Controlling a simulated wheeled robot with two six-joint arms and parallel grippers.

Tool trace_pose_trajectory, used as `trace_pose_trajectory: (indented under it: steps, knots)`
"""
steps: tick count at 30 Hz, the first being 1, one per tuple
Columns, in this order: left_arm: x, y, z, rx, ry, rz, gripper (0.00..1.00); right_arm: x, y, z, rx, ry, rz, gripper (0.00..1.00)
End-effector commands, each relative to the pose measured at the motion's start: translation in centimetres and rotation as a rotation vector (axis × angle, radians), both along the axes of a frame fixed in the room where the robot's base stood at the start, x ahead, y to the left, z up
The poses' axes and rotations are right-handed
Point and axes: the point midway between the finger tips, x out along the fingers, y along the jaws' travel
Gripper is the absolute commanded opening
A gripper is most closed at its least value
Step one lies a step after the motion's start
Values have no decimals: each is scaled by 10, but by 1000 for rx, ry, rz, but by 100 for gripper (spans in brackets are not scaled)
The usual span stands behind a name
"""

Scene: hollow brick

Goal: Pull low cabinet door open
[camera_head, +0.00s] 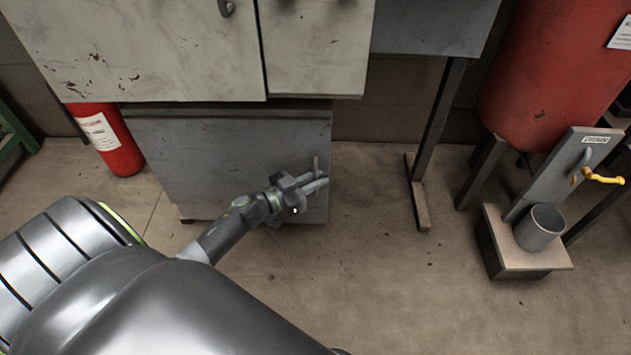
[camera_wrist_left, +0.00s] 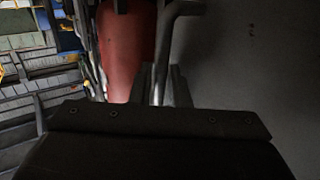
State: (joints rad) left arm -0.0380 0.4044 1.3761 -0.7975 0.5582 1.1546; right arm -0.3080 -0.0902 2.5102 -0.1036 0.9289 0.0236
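The low cabinet door (camera_head: 225,155) is a grey panel under the pale upper cabinet in the head view. Its bent metal handle (camera_head: 316,163) is near the right edge. My left gripper (camera_head: 320,184) is at this handle, its two fingers close together. In the left wrist view the handle (camera_wrist_left: 163,50) runs down between the narrowly spaced fingers (camera_wrist_left: 160,90), and they look shut on it. The grey door (camera_wrist_left: 250,70) fills the right of that view. The door shows no clear gap. My right gripper is not in view.
A red extinguisher (camera_head: 112,140) stands left of the low cabinet. A large red tank (camera_head: 545,75), a metal post (camera_head: 437,135) with a foot, and a stand with a grey cup (camera_head: 539,228) are at the right. The floor (camera_head: 390,270) before the door is clear.

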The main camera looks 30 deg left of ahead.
Motion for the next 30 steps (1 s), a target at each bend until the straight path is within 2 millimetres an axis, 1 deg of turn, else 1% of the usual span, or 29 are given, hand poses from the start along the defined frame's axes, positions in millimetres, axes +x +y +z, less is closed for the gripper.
trace_pose_trajectory:
  steps: [9,12,13,23,26,29,30]
  knots:
    - [3,-1,0,0,0,0,15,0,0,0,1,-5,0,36]
    - [3,-1,0,0,0,0,2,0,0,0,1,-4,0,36]
    - [3,-1,0,0,0,0,0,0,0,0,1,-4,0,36]
    - [1,-1,0,0,1,-2,0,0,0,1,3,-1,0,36]
    - [-5,-4,1,0,2,-13,0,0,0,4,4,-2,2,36]
    - [-16,-9,2,-1,4,-37,0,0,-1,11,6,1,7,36]
    - [-24,-11,3,-2,5,-52,0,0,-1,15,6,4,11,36]
